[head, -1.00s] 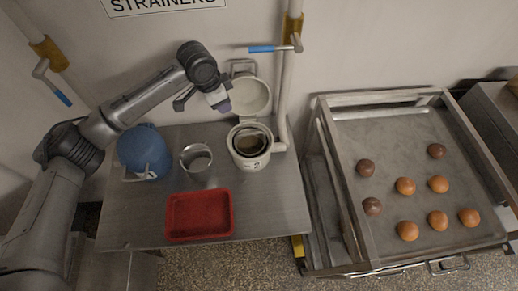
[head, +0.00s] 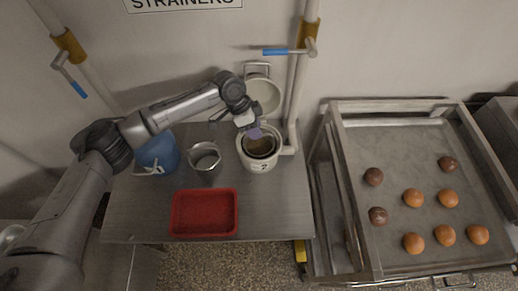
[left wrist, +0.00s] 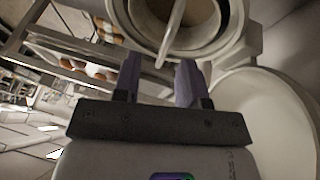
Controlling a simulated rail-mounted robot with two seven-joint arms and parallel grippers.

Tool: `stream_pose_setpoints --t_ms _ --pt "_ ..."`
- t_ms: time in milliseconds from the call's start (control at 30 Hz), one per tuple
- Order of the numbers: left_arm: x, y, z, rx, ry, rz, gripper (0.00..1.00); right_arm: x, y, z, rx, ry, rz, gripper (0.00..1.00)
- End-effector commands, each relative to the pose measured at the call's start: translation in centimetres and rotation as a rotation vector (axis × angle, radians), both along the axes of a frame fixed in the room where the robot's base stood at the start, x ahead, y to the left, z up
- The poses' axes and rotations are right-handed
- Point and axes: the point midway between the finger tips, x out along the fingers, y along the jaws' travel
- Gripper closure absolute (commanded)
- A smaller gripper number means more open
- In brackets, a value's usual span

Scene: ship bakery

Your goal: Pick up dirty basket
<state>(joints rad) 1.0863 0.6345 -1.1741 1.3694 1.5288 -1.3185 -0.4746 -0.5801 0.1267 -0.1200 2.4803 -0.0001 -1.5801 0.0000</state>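The dirty basket (head: 260,148) sits inside the white strainer pot (head: 258,166) marked 2, with brown matter visible in it. The pot's round lid (head: 264,97) stands open behind it. My left gripper (head: 254,133) is over the back left of the pot's mouth, close to the basket. My right gripper is not in view.
On the steel table stand a red tray (head: 176,226), an empty metal cup-like basket (head: 205,157) and a blue round container (head: 157,153). A vertical pipe (head: 298,92) rises right of the pot. A rack with several buns (head: 412,198) stands to the right.

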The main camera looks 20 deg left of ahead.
Motion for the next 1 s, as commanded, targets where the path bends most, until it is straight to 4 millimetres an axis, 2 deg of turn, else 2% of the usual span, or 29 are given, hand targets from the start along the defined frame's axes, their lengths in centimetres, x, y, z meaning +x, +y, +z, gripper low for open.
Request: stream_pose_setpoints --t_ms 233,600,900,1000 --pt "0.1 -0.5 -1.1 0.001 0.001 0.001 0.61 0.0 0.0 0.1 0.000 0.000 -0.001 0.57" --pt "0.3 -2.2 -5.0 0.001 0.000 0.001 0.61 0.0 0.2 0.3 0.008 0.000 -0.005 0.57" --pt "0.3 -2.3 -5.3 0.001 -0.001 0.003 0.61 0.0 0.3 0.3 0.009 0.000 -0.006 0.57" --pt "0.3 -2.3 -5.3 0.000 0.000 0.002 0.69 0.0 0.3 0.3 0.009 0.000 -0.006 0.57"
